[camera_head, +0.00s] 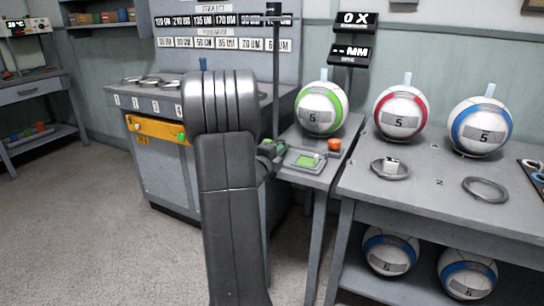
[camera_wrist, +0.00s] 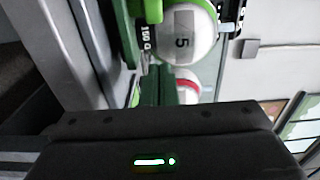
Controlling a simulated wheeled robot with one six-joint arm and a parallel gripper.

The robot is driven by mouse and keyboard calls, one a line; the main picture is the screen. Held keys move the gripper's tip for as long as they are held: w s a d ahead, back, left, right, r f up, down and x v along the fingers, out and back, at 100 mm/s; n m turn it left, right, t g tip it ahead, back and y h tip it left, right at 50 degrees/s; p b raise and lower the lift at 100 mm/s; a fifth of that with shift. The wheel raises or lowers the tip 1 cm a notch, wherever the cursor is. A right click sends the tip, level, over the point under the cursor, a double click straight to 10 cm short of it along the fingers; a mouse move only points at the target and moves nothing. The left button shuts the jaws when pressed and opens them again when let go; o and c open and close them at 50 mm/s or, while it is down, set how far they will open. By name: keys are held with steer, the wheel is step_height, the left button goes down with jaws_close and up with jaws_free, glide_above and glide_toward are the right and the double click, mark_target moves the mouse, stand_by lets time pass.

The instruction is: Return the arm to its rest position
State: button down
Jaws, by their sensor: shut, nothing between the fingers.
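My arm stands folded upright in the middle of the head view and hides part of the bench behind it. My gripper (camera_head: 270,151) shows only partly, beside the arm's right edge and near the small device with a green screen (camera_head: 304,160). It is shut and holds nothing. In the wrist view its dark body fills the bottom, with a green light on it. The green-ringed ball (camera_head: 320,108) sits on the narrow stand to the right; it also shows in the wrist view (camera_wrist: 188,35), apart from my gripper.
A red-ringed ball (camera_head: 400,112) and a blue-ringed ball (camera_head: 480,126) sit on the right table (camera_head: 440,205), with two metal rings in front. More balls lie on its lower shelf. An orange button (camera_head: 334,145) is close right of my arm. The floor at left is clear.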

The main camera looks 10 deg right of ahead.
steer(key=p+v, duration=0.1)
steer(key=v, duration=0.9)
